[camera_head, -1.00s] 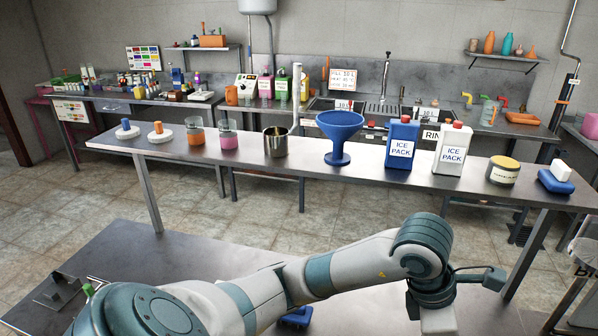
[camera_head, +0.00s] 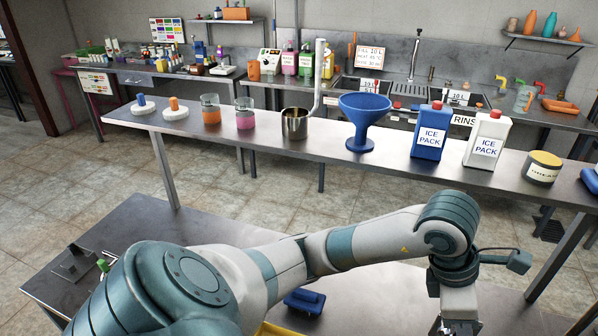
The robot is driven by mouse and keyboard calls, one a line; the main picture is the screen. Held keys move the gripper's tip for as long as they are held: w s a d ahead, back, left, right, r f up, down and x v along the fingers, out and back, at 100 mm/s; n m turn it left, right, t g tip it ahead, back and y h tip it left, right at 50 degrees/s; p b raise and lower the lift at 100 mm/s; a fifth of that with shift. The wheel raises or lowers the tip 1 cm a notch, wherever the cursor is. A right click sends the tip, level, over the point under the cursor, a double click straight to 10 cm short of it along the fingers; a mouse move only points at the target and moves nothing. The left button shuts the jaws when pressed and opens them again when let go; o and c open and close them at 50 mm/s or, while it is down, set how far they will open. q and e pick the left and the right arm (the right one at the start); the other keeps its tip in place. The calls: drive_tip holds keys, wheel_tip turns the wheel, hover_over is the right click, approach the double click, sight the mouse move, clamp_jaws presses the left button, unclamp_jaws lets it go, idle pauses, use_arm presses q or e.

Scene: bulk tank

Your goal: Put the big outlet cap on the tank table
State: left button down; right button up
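I cannot pick out a big outlet cap for certain in the head view. A blue piece (camera_head: 304,301) lies on the low metal table (camera_head: 140,220) in front of me, partly behind my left arm. I cannot tell whether this is the tank table. My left gripper (camera_head: 460,326) hangs at the bottom edge, right of the blue piece and apart from it. Its fingertips are cut off by the frame, so its opening is hidden. My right gripper is out of view.
A long table holds pegged white discs (camera_head: 144,105), beakers (camera_head: 211,110), a steel pot (camera_head: 295,123), a blue funnel (camera_head: 364,118), ice packs (camera_head: 431,132) and a jar (camera_head: 541,168). A yellow edge (camera_head: 278,329) shows beside my arm. Tiled floor (camera_head: 110,180) lies between the tables.

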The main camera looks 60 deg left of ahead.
use_arm(q)
drive_tip(key=shift+a, duration=0.1)
drive_tip(key=w+a+f+p, duration=0.2)
drive_tip(key=a+f, duration=0.5)
drive_tip(key=a, duration=0.4)
drive_tip(key=shift+w+p, duration=0.3)
drive_tip(key=shift+p, duration=0.45)
drive_tip(key=shift+a, duration=0.1)
wheel_tip(320, 180, down, 4)
drive_tip(key=shift+r+p, duration=0.1)
drive_tip(key=shift+p, duration=0.75)
